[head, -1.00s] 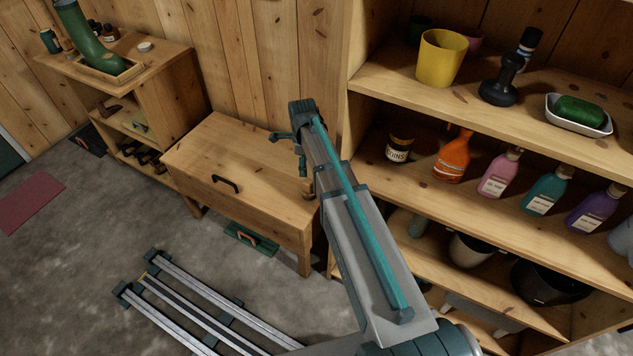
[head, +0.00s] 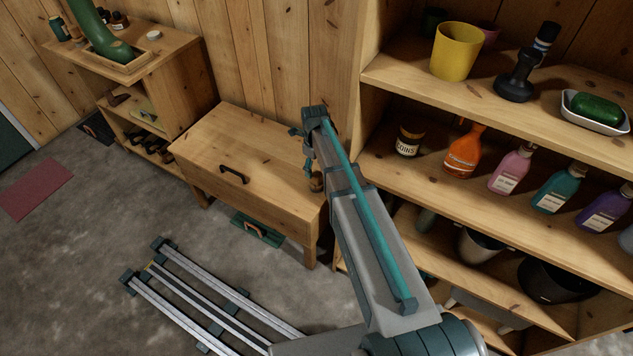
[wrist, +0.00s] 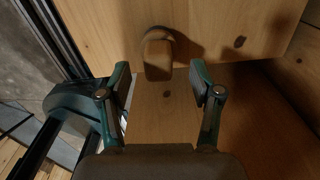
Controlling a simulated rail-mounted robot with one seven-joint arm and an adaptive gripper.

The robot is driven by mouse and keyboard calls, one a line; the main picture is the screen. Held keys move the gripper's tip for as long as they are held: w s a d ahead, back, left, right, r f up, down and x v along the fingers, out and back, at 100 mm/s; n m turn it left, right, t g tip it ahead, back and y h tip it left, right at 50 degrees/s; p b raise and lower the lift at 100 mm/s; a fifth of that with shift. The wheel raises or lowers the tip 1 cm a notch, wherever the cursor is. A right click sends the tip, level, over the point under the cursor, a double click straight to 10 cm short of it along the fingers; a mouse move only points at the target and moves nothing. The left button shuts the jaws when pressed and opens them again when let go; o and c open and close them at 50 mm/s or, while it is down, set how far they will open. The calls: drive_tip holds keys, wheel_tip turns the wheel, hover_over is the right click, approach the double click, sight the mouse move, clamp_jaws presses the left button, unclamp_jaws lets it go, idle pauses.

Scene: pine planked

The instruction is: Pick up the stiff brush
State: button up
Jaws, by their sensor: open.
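My gripper (head: 310,160) hangs over the right end of the low wooden chest, and my arm hides part of it. In the wrist view my gripper (wrist: 163,85) is open, with its two teal fingers apart and nothing clasped. A small rounded brown wooden piece (wrist: 158,58) lies just beyond the fingertips, casting a shadow to its right. It also shows beneath my gripper in the head view (head: 316,182). It may be the stiff brush; I see no bristles. A pale wooden strip (wrist: 165,110) lies in view between the fingers.
The low chest (head: 235,145) has a dark handle on its lid. A tall shelf (head: 400,80) with bottles and a yellow cup (head: 456,50) stands close to my arm's right. A cabinet with a green boot (head: 95,35) stands at left.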

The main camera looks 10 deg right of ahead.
sight(316, 173)
drive_tip(key=shift+s+d+f, duration=0.1)
drive_tip(key=shift+s+f, duration=0.1)
drive_tip(key=shift+f, duration=1.1)
drive_tip(key=shift+s+d+f, duration=0.1)
drive_tip(key=shift+s+f, duration=0.1)
drive_tip(key=shift+f, duration=1.1)
clamp_jaws()
